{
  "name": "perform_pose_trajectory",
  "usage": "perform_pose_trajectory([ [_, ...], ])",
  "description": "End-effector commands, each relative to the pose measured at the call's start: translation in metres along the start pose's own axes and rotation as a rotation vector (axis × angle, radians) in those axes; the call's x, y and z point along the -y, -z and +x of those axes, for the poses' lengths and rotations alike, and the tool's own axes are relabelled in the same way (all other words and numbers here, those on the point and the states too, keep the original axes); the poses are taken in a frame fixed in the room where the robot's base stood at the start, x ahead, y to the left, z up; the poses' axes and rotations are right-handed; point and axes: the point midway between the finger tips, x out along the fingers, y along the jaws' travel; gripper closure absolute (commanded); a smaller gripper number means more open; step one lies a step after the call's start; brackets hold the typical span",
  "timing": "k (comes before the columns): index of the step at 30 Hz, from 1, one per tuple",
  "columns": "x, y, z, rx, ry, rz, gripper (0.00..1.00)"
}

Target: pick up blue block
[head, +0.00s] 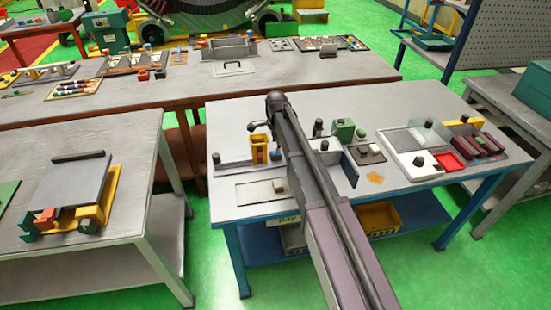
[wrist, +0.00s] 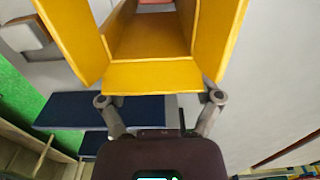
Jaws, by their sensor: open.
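A small blue piece (head: 276,155), which may be the blue block, shows on the near grey table beside a yellow open box (head: 258,149). It is close to my arm in the picture, and its shape is too small to make out. My gripper (head: 256,127) is above the yellow box in the head view. In the wrist view my gripper (wrist: 160,98) is open and empty, its fingertips apart at the near wall of the yellow box (wrist: 152,75). A reddish patch shows inside the box at the top edge. No blue block can be clearly made out there.
A dark blue upright plate (head: 349,168), a green block (head: 343,129) and a white tray (head: 412,168) stand on the table right of my arm. A flat light plate (head: 255,192) lies in front of the box. Dark blue panels (wrist: 88,111) show below in the wrist view.

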Motion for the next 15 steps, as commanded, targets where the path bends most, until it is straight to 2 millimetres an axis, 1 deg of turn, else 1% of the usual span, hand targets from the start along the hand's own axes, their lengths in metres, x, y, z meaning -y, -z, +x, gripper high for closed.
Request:
perform_pose_trajectory([
  [1,-0.001,0.000,0.009,0.000,0.000,0.000,0.17],
  [6,-0.003,0.001,0.022,0.000,0.000,0.000,0.17],
  [10,-0.002,0.001,0.030,0.000,0.000,0.000,0.17],
  [15,-0.002,0.001,0.036,0.000,0.000,0.000,0.17],
])
